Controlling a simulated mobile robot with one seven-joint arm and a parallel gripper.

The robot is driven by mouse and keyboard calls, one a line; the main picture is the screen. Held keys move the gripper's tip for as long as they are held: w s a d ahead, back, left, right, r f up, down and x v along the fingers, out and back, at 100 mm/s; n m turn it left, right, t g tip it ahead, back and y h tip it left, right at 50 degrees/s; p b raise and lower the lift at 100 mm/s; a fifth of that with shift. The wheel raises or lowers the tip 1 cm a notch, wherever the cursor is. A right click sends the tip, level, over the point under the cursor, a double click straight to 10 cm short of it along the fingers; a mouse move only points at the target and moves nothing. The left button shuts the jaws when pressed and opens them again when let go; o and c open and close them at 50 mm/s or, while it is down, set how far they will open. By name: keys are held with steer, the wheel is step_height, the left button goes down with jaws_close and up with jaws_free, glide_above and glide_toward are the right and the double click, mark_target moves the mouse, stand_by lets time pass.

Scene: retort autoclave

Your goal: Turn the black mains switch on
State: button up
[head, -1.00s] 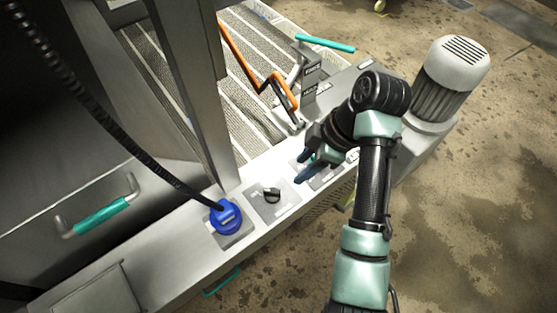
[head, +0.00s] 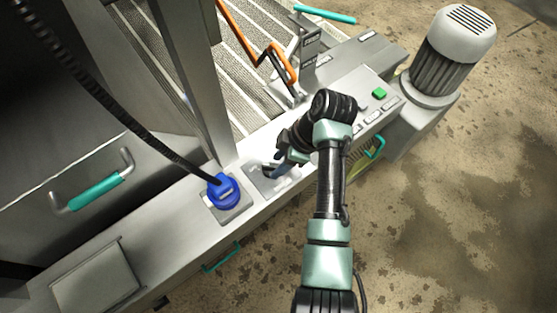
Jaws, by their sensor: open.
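The black mains switch (head: 268,171) sits on a grey square plate (head: 262,184) on the machine's front ledge, just right of the blue plug. My gripper (head: 274,172) is at the switch, with its dark blue fingers pointing down and left at it. The fingers and wrist hide part of the switch and the right side of its plate. The jaws are open. I cannot tell whether a finger touches the switch, nor which way the switch points.
A blue plug (head: 224,190) with a thick black cable (head: 125,122) stands left of the switch. Right of my wrist are a green button (head: 380,93) and small labels. A grey motor (head: 453,55) stands at the ledge's right end. An orange lever (head: 268,55) rises behind.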

steer(key=shift+a+f, duration=0.1)
steer(key=shift+f, duration=0.05)
steer(key=shift+c, duration=0.3)
jaws_close()
